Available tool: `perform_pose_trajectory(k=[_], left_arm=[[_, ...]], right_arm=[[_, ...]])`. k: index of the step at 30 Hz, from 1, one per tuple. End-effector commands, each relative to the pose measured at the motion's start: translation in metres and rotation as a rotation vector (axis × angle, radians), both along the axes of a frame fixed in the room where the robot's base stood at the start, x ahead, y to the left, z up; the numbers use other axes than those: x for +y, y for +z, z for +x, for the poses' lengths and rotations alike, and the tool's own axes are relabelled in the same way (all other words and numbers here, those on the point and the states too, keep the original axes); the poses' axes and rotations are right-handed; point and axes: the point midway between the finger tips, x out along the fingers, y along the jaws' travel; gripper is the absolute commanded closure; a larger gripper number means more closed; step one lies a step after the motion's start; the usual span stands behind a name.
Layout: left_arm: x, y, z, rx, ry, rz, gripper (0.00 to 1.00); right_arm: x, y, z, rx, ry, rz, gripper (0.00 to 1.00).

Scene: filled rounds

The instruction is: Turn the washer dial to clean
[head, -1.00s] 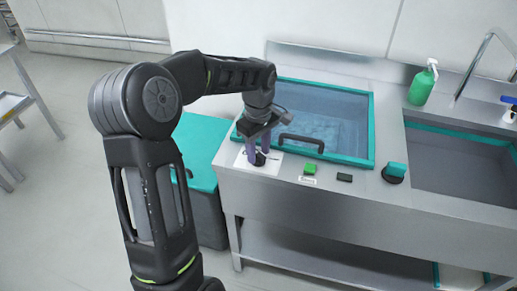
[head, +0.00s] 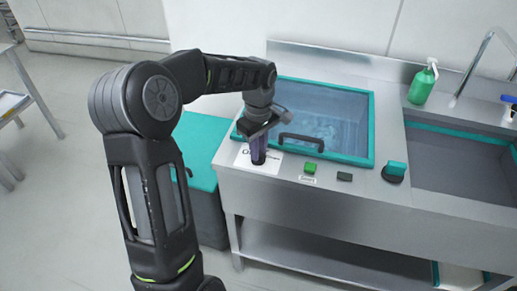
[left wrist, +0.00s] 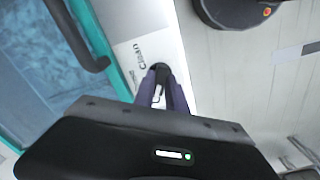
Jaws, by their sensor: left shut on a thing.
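The washer dial is a small black knob at the front left corner of the washer top, on a white label card (head: 243,160). My left gripper (head: 258,158) points down onto the dial, its purple fingers shut on it and largely hiding it in the head view. In the left wrist view the dial (left wrist: 159,68) shows between the fingertips of the left gripper (left wrist: 162,88). The word "Clean" on the card reads beside the dial there. I cannot tell exactly where the dial's pointer aims. My right gripper is not in view.
The washer's glass lid has a teal frame (head: 372,130) and a black handle (head: 301,140) close to my gripper. A green button (head: 310,168), a dark button (head: 344,177) and a teal-topped knob (head: 394,171) lie to the right. A green bottle (head: 422,85) stands near the sink.

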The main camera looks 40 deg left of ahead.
Motion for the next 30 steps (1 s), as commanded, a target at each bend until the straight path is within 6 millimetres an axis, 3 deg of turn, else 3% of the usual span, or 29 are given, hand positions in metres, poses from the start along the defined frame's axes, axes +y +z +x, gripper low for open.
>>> perform_pose_trajectory(k=[14, 30], left_arm=[[-0.0006, 0.0002, 0.0005, -0.002, -0.083, 0.0, 1.0], [0.0, 0.0001, 0.0001, -0.002, -0.507, -0.001, 1.0]], right_arm=[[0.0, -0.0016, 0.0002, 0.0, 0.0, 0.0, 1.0], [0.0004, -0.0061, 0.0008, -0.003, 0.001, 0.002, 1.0]])
